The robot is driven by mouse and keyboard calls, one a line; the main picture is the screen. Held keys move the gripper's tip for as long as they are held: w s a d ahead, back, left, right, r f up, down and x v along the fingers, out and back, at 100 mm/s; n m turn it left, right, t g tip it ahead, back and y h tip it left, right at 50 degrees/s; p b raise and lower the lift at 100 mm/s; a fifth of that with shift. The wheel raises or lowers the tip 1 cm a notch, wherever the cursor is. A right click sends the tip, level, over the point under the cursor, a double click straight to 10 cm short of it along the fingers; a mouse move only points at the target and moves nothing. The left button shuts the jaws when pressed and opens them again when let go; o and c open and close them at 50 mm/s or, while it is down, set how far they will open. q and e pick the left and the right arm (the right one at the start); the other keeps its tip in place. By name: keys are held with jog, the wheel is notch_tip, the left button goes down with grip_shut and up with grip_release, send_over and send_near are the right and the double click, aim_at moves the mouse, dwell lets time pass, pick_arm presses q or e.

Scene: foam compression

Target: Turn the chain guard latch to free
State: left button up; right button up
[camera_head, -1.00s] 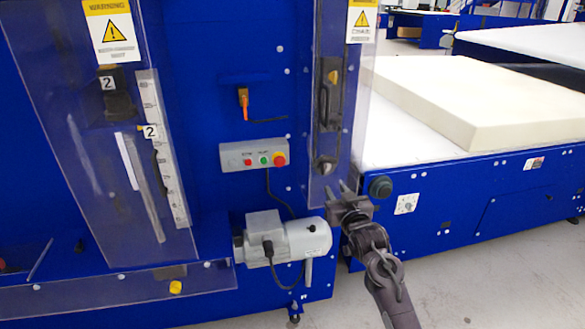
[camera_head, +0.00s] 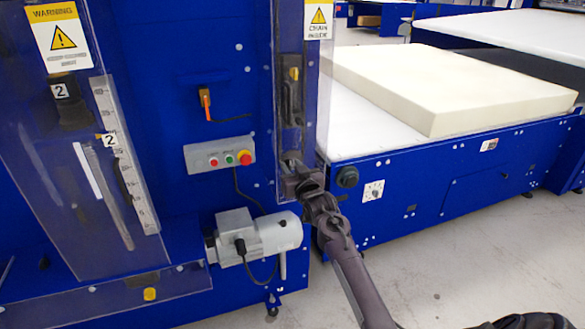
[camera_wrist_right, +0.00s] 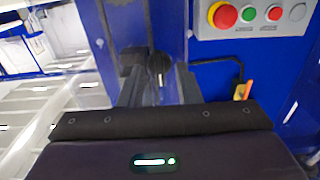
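The chain guard (camera_head: 312,110) is a clear upright panel at the corner of the blue machine in the head view, with a yellow chain warning label (camera_head: 318,20). Its latch shows as a small dark knob (camera_wrist_right: 158,68) in the right wrist view. In the head view my right gripper covers the latch. My right gripper (camera_head: 290,165) is at the lower part of the guard. In the right wrist view its two fingers (camera_wrist_right: 160,80) stand apart, one on each side of the knob, with a slim gap visible. Contact cannot be told. My left gripper is not in view.
A grey control box (camera_head: 219,155) with a red stop button is left of the guard. A grey motor (camera_head: 265,235) sits below. A white table (camera_head: 350,125) with a cream foam block (camera_head: 450,90) is to the right.

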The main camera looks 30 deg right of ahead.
grip_shut()
jog(key=shift+m, duration=0.3)
jog(key=m+p, duration=0.1)
jog(key=m, duration=0.4)
jog(key=shift+d+m, duration=0.1)
jog(key=shift+m, duration=0.2)
jog(key=m, duration=0.4)
jog(key=m+p, duration=0.1)
jog(key=m, duration=0.2)
jog(key=m+p, duration=0.1)
jog(key=m, duration=0.3)
jog(key=shift+f+m, duration=0.25)
jog(key=shift+m, duration=0.05)
grip_release()
jog(key=shift+d, duration=0.1)
